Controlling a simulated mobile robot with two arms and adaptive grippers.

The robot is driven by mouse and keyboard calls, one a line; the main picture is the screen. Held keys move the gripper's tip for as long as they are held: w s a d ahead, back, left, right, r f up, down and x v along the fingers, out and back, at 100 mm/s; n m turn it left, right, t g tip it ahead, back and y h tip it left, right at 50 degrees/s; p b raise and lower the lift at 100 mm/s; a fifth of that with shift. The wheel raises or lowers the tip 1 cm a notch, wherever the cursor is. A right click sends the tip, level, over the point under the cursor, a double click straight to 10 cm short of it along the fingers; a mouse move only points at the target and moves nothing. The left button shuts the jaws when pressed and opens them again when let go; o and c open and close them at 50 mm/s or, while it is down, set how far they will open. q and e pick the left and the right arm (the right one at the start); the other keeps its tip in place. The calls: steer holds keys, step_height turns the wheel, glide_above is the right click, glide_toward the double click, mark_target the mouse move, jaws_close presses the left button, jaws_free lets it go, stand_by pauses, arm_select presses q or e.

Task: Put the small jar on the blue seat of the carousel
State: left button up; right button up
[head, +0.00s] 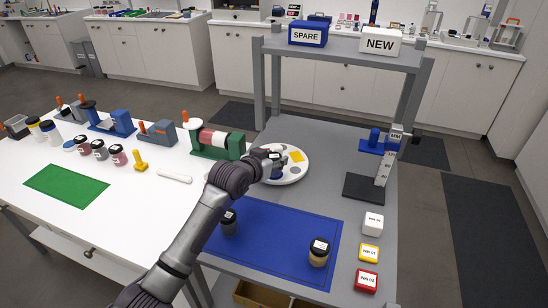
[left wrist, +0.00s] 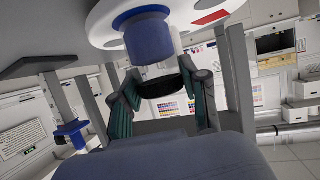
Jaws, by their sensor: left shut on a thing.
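My left gripper (head: 274,160) is over the white carousel (head: 298,173). Its fingers (left wrist: 162,92) are shut on the small jar, near the black lid. The small jar (left wrist: 151,42) has a blue lower part, a clear band and a black lid. It is upside down in the left wrist view, as the carousel is at the top there. The blue seat (left wrist: 140,14) shows as a blue patch at the jar's base. I cannot tell whether the jar touches it. In the head view the gripper mostly hides jar and seat. My right gripper is not in view.
The carousel's yellow seat (head: 296,156) is empty. Two dark-lidded jars, one grey (head: 229,222) and one tan (head: 319,253), stand on the blue mat (head: 275,268). A green-framed machine (head: 218,140) stands left of the carousel. A grey shelf (head: 340,52) rises behind it.

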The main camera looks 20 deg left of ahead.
arm_select(q)
steer(key=shift+f, duration=0.2)
steer(key=o, duration=0.9)
steer(key=shift+o, duration=1.2)
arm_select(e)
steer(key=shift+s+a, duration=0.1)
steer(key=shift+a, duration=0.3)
arm_select(q)
steer(key=shift+r, duration=0.2)
steer(key=b+v, duration=0.1)
steer(key=v, duration=1.1)
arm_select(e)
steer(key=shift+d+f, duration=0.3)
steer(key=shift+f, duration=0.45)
arm_select(q)
steer(key=shift+s+f, duration=0.15)
